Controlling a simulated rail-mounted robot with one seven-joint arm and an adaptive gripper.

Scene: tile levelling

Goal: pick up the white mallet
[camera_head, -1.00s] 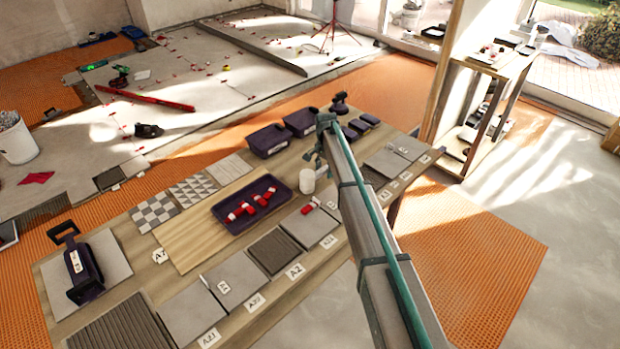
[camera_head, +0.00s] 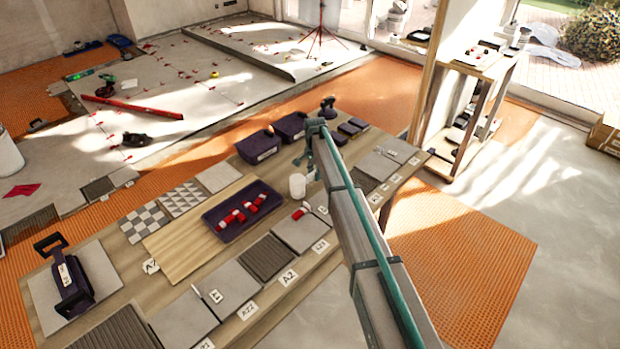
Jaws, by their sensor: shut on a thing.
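The white mallet (camera_head: 297,185) shows as a pale cylindrical head just right of the dark tray on the wooden table. Its handle is not clearly visible. My gripper (camera_head: 310,170) is small and dark at the end of my arm, right beside and above the head. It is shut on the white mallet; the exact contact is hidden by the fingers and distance. I cannot tell whether the head touches the table.
A dark tray (camera_head: 207,218) holds several red-and-white pieces. Dark bins (camera_head: 260,148) stand behind. Grey tiles (camera_head: 222,292) with labels line the table's front, and a dark-handled tool (camera_head: 72,284) stands at left. A wooden shelf (camera_head: 476,66) is at back right.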

